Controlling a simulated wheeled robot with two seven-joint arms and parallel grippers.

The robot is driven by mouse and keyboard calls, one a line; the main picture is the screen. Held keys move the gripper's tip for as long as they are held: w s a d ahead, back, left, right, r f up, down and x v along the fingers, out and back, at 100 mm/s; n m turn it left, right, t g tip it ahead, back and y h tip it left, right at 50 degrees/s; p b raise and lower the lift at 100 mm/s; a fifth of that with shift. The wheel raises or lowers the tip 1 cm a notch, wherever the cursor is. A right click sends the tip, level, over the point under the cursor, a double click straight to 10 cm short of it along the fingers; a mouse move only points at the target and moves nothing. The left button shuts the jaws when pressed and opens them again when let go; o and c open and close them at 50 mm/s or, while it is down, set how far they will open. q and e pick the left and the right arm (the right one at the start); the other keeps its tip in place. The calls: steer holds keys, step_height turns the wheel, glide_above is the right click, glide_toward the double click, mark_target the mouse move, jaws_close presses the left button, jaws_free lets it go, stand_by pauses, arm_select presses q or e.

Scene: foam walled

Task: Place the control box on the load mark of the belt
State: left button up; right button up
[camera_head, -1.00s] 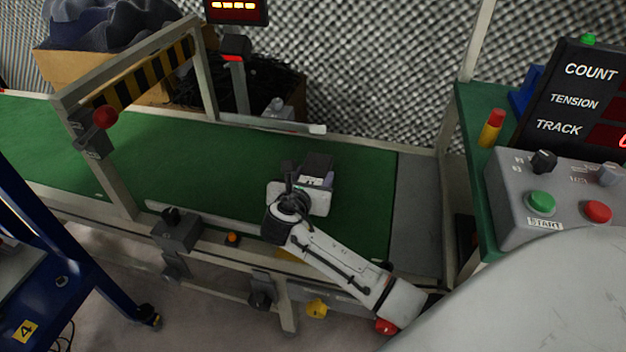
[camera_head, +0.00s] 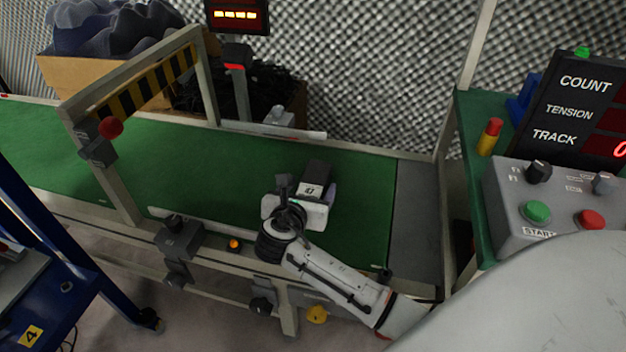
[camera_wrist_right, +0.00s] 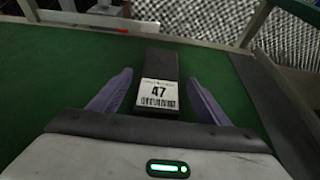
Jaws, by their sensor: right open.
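My right gripper (camera_head: 316,190) is at the near end of the box. In the right wrist view its two fingers stand apart, one on each side of the labelled end (camera_wrist_right: 158,98), with green belt showing between each finger and the box. I cannot make out a load mark. My left gripper is out of view.
A striped gantry (camera_head: 150,85) spans the belt at left. A grey control panel (camera_head: 560,205) with green and red buttons stands at right. A blue cart frame (camera_head: 70,255) is at lower left. A low rail (camera_head: 275,131) runs along the far belt edge.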

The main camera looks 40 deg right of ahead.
steer(key=p+v, duration=0.2)
steer(key=v, duration=0.6)
steer(key=shift+p, duration=0.3)
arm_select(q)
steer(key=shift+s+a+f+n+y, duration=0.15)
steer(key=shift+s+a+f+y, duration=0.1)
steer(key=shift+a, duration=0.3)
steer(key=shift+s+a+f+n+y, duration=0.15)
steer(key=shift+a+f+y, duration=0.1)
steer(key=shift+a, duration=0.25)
arm_select(e)
steer(key=shift+s+a, duration=0.25)
